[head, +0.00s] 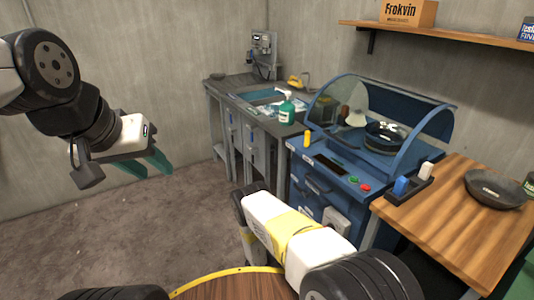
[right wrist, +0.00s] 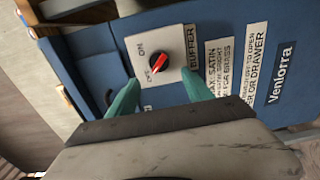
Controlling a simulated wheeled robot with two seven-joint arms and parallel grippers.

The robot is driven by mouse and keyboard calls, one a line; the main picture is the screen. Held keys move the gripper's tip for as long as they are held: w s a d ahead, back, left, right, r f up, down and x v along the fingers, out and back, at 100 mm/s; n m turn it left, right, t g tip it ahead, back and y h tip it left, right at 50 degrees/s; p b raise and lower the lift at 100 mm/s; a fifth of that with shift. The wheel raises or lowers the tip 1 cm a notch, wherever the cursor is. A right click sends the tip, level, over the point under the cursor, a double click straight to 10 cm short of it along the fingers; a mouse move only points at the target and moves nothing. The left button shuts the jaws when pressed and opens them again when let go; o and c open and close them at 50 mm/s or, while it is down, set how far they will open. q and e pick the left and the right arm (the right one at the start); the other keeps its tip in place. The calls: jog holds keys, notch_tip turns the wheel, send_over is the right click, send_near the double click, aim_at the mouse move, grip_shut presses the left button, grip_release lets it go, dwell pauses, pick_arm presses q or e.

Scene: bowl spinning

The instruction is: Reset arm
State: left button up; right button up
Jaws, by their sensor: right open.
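My left gripper (head: 156,168) hangs in the air at the left of the head view, in front of the bare wall. Its two teal fingers stand apart with nothing between them. My right arm reaches in from the bottom of the head view, and its fingers are hard to make out there. In the right wrist view my right gripper (right wrist: 159,77) is open, its teal fingers either side of a red-and-black knob (right wrist: 159,63) on a white switch plate marked BUFFER. I cannot tell whether the fingers touch the plate.
The blue machine (head: 318,187) has a clear curved cover and a dark bowl (head: 385,136) inside. A wooden table (head: 458,222) at right holds a dark pan (head: 493,188). A grey bench with a green bottle (head: 286,109) stands behind. The floor at left is clear.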

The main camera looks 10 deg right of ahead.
jog(key=w+a+r+m+t+y, duration=0.1)
jog(key=w+a+r+m+y, duration=0.2)
jog(key=w+r, duration=0.65)
jog(key=w+a+r+m+t+y, duration=0.1)
jog(key=w+a+r+y, duration=0.3)
jog(key=w+r, duration=0.5)
jog(key=w+a+r+t+y, duration=0.1)
jog(key=a+r+y, duration=0.25)
jog(key=r, duration=0.65)
jog(key=w+a+r+y, duration=0.1)
jog(key=a+r+y, duration=0.25)
jog(key=r, duration=0.65)
jog(key=s+a+r+g+y, duration=0.1)
jog(key=s+a+r+y, duration=0.15)
jog(key=s+r, duration=0.7)
jog(key=s+a+r+y, duration=0.1)
jog(key=s+r+y, duration=0.2)
jog(key=s+r, duration=0.6)
jog(key=s+d+g, duration=0.1)
jog(key=s, duration=1.1)
jog(key=s+d+g, duration=0.1)
jog(key=s+d, duration=0.1)
jog(key=s, duration=1.1)
jog(key=shift+d+f+g+h, duration=0.3)
jog(key=shift+f+g+h, duration=0.05)
jog(key=shift+g, duration=0.05)
